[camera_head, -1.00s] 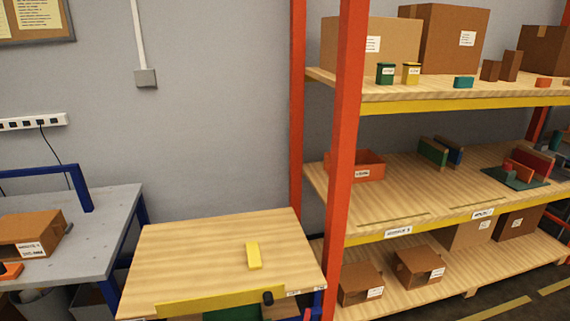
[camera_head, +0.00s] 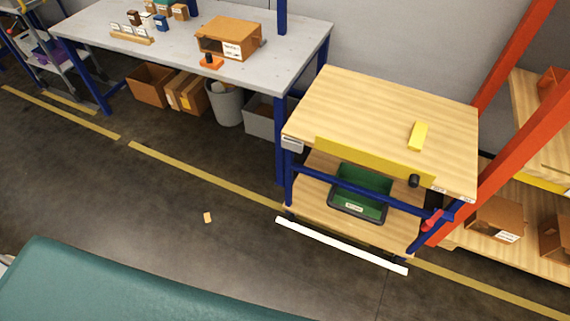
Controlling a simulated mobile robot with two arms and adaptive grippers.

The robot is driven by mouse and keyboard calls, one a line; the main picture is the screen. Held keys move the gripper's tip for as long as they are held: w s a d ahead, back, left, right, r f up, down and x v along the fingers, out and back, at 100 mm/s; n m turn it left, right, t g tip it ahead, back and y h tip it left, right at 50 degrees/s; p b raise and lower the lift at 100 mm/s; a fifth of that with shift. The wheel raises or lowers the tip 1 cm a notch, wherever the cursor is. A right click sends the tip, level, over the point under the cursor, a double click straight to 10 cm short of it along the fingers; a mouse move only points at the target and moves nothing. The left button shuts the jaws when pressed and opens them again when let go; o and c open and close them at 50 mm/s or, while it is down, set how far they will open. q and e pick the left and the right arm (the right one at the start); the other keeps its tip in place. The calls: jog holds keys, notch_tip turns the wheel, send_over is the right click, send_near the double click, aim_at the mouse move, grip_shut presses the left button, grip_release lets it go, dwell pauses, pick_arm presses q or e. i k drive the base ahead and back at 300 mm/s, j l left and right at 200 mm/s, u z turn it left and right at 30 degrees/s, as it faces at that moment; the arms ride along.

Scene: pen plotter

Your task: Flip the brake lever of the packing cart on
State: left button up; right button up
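The packing cart (camera_head: 365,103) stands right of centre, with a wooden top, blue frame and lower wooden shelf. A yellow strip (camera_head: 350,154) runs along its near edge, with a black knob (camera_head: 414,181) near the strip's right end. A red lever-like part (camera_head: 432,220) sits by the cart's right front leg, against the blue rail; I cannot tell its on or off position. A yellow block (camera_head: 418,135) lies on the top. A green bin (camera_head: 361,194) sits on the lower shelf. Neither of my grippers is in view.
A grey workbench (camera_head: 190,40) with a cardboard box (camera_head: 228,38) stands to the left. An orange-framed shelf rack (camera_head: 500,110) stands close at the right. A white bar (camera_head: 340,245) lies low in front of the cart. Open dark floor (camera_head: 150,200) lies left of it.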

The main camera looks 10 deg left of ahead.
aim_at(429, 223)
jog(key=z, duration=1.05)
